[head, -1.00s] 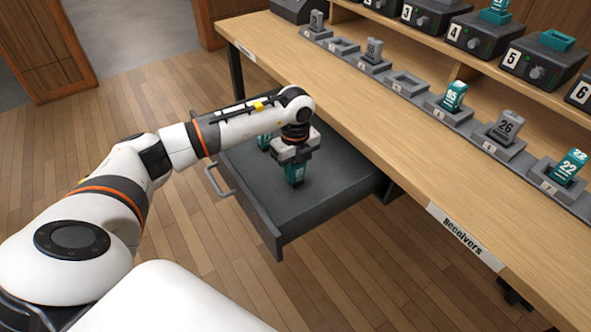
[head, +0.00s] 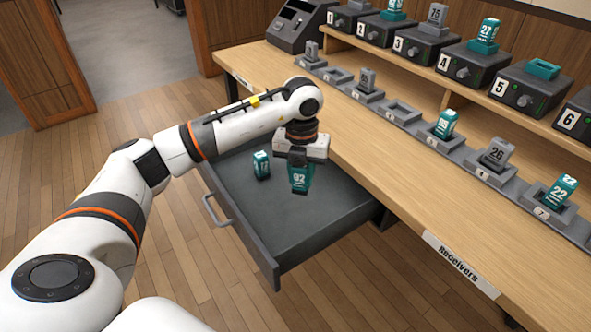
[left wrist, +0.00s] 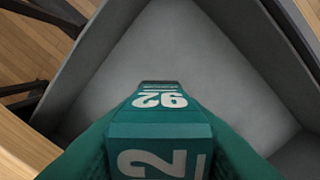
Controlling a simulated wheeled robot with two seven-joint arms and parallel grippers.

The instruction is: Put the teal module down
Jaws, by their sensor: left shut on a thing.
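A teal module marked 92 (head: 300,177) is in my left gripper (head: 299,158), upright over the open grey drawer (head: 275,235). The jaws are shut on its upper part. In the left wrist view the module (left wrist: 160,130) fills the lower middle, with the grey drawer floor (left wrist: 195,55) beyond it; it looks clear of that floor. Another teal module (head: 262,165) stands in the drawer just left of the held one. My right gripper is not in view.
The wooden bench (head: 375,165) carries a row of numbered grey cradles, some with teal or grey modules; one cradle (head: 400,113) is empty. Numbered receivers stand on the shelf behind. The drawer's front part is bare.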

